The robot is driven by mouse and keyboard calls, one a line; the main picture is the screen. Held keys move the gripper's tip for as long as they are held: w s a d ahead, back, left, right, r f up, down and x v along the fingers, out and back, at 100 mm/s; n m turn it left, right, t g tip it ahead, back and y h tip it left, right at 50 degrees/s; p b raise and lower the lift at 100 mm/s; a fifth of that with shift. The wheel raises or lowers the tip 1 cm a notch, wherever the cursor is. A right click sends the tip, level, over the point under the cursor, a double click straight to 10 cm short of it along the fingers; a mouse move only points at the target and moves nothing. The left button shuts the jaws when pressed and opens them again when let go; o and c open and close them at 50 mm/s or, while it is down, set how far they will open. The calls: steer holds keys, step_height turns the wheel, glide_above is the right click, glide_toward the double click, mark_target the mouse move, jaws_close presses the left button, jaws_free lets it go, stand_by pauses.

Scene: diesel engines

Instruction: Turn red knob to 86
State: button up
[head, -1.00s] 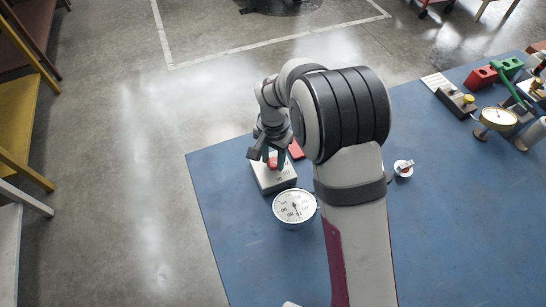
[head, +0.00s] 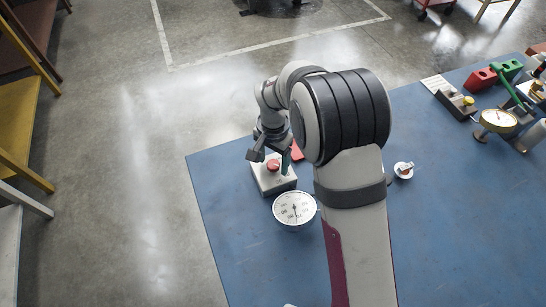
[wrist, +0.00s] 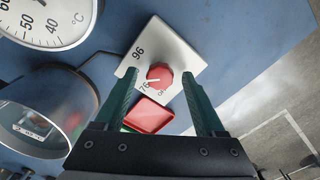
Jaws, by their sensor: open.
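The red knob (head: 273,165) sits on top of a pale box (head: 272,181) on the blue table. In the wrist view the red knob (wrist: 159,76) shows on the white face of the box (wrist: 178,48), with the numbers 96 and 76 and a small "OFF"-like mark beside it. My gripper (wrist: 163,92) has its two green fingers spread, one on each side of the knob's line of sight, and holds nothing. In the head view my gripper (head: 272,157) is just above the knob. Whether the fingers touch the knob is unclear.
A round dial gauge (head: 294,207) stands in front of the box; it also shows in the wrist view (wrist: 45,22). A red tray-like piece (wrist: 148,115) and a shiny metal cylinder (wrist: 45,110) are close by.

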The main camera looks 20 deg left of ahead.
mark_target(273, 165)
step_height(273, 165, up, 16)
stand_by(0.5)
